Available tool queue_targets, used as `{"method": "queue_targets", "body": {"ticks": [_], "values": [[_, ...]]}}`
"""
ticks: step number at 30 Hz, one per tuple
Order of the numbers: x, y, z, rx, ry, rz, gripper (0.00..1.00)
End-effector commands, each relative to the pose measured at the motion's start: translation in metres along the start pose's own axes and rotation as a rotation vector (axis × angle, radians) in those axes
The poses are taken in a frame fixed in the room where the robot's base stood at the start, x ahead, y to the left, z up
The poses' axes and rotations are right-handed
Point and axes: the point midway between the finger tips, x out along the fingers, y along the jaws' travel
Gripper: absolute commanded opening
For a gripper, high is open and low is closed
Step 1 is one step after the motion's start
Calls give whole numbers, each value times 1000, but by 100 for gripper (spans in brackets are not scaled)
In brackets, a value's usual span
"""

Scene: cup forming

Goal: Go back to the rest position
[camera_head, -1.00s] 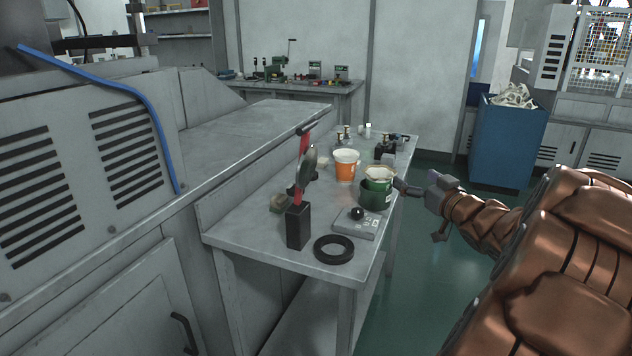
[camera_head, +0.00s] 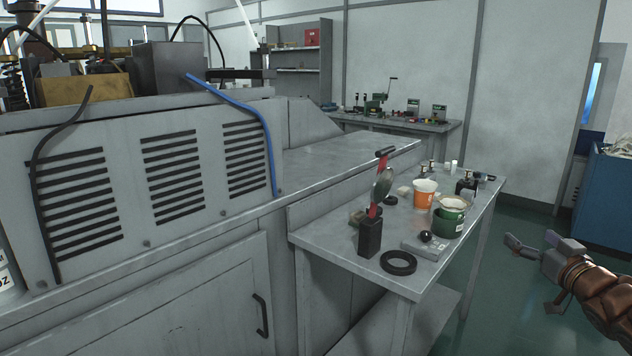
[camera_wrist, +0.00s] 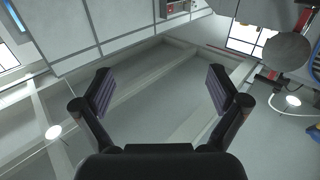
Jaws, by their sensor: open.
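My gripper (camera_wrist: 158,92) is open and empty in the wrist view, its two dark fingers spread apart with nothing between them. That view shows pale beams and grey surfaces beyond the fingers, tilted. In the head view my gripper (camera_head: 512,243) is at the right, over the green floor and to the right of the small metal table (camera_head: 335,236). It is clear of the table and its objects. No rest position is marked in either view.
The table holds an orange and white cup (camera_head: 425,195), a green container (camera_head: 449,222), a black ring (camera_head: 398,263), a grey plate with a black ball (camera_head: 424,246) and a black holder (camera_head: 370,238). A grey machine (camera_head: 150,250) fills the left. A blue bin (camera_head: 603,205) stands at the right.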

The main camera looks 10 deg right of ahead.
Motion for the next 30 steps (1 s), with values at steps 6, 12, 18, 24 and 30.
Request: {"method": "queue_targets", "body": {"ticks": [6, 12, 18, 24, 30], "values": [[8, -1, 5, -13, -40, 35, 97], [16, -5, 12, -31, -98, 82, 97], [27, -15, 25, -50, -187, 137, 97], [33, -40, 46, -75, -338, 208, 97], [17, -80, 82, -90, -558, 271, 97]]}}
